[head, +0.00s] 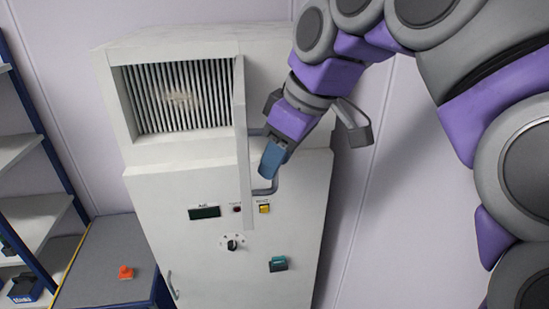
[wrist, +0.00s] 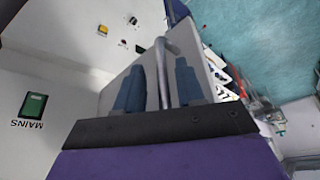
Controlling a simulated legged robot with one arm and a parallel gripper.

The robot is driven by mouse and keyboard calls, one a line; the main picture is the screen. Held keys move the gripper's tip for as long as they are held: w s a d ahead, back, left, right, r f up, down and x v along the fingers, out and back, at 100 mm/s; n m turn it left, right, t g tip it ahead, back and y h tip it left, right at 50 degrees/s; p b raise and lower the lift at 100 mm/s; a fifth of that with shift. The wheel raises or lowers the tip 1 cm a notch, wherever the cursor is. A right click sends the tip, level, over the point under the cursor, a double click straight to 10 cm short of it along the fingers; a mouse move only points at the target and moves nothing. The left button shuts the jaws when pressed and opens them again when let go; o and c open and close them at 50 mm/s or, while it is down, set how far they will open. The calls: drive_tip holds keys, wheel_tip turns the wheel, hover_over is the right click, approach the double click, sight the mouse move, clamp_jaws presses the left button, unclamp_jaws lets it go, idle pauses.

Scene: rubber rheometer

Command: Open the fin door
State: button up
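The fin door (head: 241,140) is a pale panel on the upper cabinet, seen almost edge-on in the head view. It stands swung out from the right side of the opening, and the vertical fins (head: 180,95) are uncovered. Its grey bar handle (head: 265,190) is on the door's right-hand face. My gripper (head: 270,163) is at this handle, partly covering it. In the wrist view the handle (wrist: 162,70) runs between the two blue fingers of my gripper (wrist: 158,88), with a small gap on each side. The fingers look open around it.
The white cabinet (head: 190,255) carries a display, a yellow button, a dial and a green switch (head: 278,264) below the door. A grey bench (head: 105,260) with an orange object (head: 126,272) and a shelf rack (head: 20,150) stand left. Bare wall lies right of the cabinet.

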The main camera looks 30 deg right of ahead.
drive_tip(key=p+v, duration=1.3)
drive_tip(key=v, duration=0.3)
drive_tip(key=shift+a+r, duration=0.25)
drive_tip(key=shift+r, duration=0.05)
drive_tip(key=shift+w, duration=0.1)
